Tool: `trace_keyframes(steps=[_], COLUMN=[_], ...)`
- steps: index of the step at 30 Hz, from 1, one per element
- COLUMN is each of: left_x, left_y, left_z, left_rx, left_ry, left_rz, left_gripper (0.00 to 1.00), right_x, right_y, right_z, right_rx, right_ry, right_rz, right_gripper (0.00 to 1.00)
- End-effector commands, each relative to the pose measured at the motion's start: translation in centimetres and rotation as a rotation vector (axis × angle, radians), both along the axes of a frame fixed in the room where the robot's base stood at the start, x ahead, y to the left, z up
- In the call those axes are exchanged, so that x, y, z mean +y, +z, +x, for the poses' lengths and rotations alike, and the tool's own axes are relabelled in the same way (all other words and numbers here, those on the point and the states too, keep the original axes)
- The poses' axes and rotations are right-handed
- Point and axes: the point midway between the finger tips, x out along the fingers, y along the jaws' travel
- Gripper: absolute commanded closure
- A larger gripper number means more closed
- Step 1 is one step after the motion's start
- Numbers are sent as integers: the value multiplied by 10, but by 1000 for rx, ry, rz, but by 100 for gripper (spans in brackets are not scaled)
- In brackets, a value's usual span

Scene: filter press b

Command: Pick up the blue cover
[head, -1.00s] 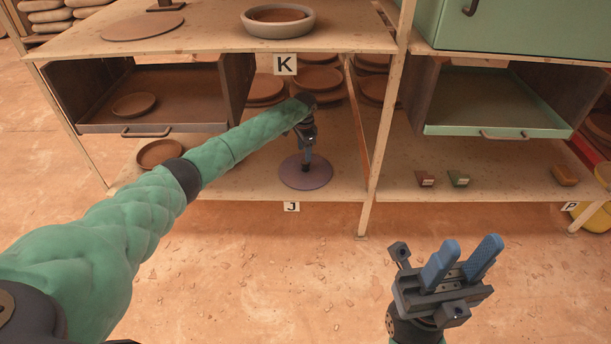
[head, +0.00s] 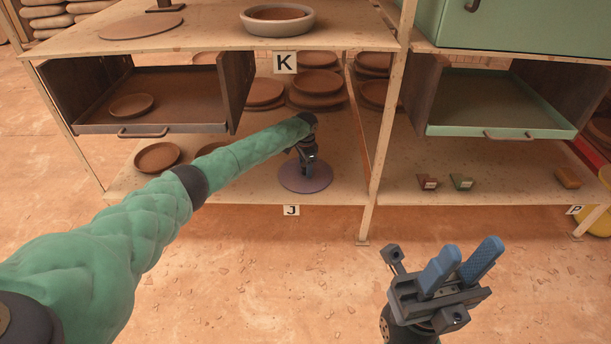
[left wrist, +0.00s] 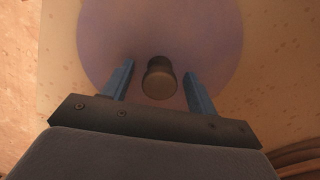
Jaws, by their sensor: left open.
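The blue cover (head: 290,180) is a flat, round, bluish-purple disc lying on the lower shelf above label J. It also shows in the left wrist view (left wrist: 215,35), with a dark round knob (left wrist: 160,78) standing on it. My left gripper (head: 306,178) points down at the cover. In the left wrist view its blue fingers (left wrist: 158,90) are open, one on each side of the knob, with gaps showing. The gripper hides part of the cover and the knob in the head view. My right gripper (head: 460,270) is in front of the shelves, its two blue fingers apart and empty.
Stacked brown plates (head: 316,85) stand behind the cover, and a brown dish (head: 157,157) sits to its left. An upright post (head: 374,170) is to its right. The upper shelf (head: 215,35) overhangs.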

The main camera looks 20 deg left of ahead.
Motion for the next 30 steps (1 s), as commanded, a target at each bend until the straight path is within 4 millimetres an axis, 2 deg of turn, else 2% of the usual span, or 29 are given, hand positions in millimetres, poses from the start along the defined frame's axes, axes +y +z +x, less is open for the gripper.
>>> trace_keyframes(steps=[3, 9, 11, 12, 20, 23, 28, 30], left_x=[0, 0, 0, 0, 0, 0, -1, -13], left_y=[1, 1, 1, 1, 4, 13, 46, 53], left_z=[0, 0, 0, 0, 0, 0, 0, -7], left_rx=[0, 0, 0, 0, 0, 0, -1, 0], left_ry=[0, 0, 0, 0, -1, -1, -1, -5], left_rz=[0, 0, 0, 0, 0, 0, -1, -2], left_gripper=[42, 81, 93, 95, 95, 95, 95, 95], right_x=[0, 0, 0, 0, 0, 0, -2, -4], right_y=[1, 1, 1, 1, 2, 7, 18, 20], right_z=[0, 0, 0, 0, 0, 0, -1, -1], right_rx=[0, 0, 0, 0, 0, -2, -4, -2], right_ry=[0, 0, 0, 0, 0, -2, -19, -34], right_rz=[-1, -1, -1, -1, -1, -1, -6, -11], right_gripper=[64, 64, 64, 64, 64, 64, 64, 64])
